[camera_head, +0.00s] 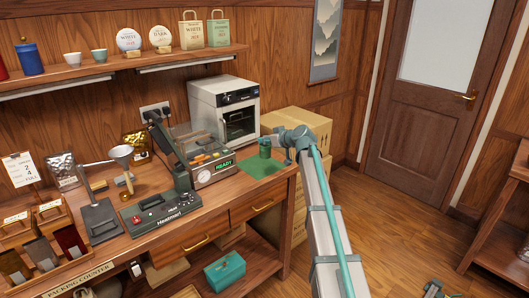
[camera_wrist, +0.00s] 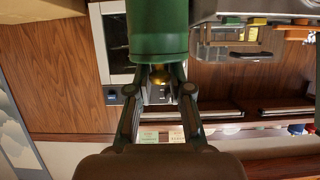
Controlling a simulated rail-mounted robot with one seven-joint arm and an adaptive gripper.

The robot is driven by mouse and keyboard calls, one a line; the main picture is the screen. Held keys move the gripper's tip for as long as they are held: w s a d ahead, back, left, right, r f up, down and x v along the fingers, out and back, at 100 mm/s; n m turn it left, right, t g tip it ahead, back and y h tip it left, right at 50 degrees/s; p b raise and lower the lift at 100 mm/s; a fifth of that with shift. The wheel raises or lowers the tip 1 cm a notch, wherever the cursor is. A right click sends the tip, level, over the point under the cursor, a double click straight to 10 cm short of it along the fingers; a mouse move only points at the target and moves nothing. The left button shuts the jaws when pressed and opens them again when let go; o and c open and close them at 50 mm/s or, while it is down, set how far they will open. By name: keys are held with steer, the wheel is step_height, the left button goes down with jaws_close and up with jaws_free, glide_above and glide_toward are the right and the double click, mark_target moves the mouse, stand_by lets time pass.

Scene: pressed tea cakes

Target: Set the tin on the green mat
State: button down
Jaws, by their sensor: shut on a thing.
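The green tin (camera_head: 265,147) is at the right end of the packing counter, over the back part of the green mat (camera_head: 262,171). I cannot tell whether its base touches the mat. My gripper (camera_head: 276,141) comes from the right and is shut on the tin. In the wrist view, the tin (camera_wrist: 158,30) fills the top middle, between the two fingertips of my gripper (camera_wrist: 160,78). The wrist picture appears upside down. The mat does not show clearly there.
A clear-lidded machine with a READY display (camera_head: 223,166) stands just left of the mat. A white oven (camera_head: 225,108) is behind it. Cardboard boxes (camera_head: 303,124) stand beyond the counter's right end. The front part of the mat is bare.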

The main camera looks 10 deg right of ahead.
steer(key=shift+w+d+f+p, duration=0.15)
steer(key=shift+w+f+p, duration=0.3)
steer(key=shift+w+f, duration=0.95)
steer(key=shift+w+d+f+p, duration=0.15)
steer(key=shift+w+f+p, duration=0.25)
steer(key=shift+w+f, duration=1.05)
steer(key=shift+w+d+f+p, duration=0.15)
steer(key=shift+w+f+p, duration=0.4)
steer(key=shift+f, duration=1.55)
steer(key=shift+w+f+b, duration=0.1)
steer(key=shift+f+b, duration=0.1)
steer(key=shift+b, duration=0.15)
steer(key=c, duration=1.1)
jaws_free()
steer(key=shift+r, duration=0.2)
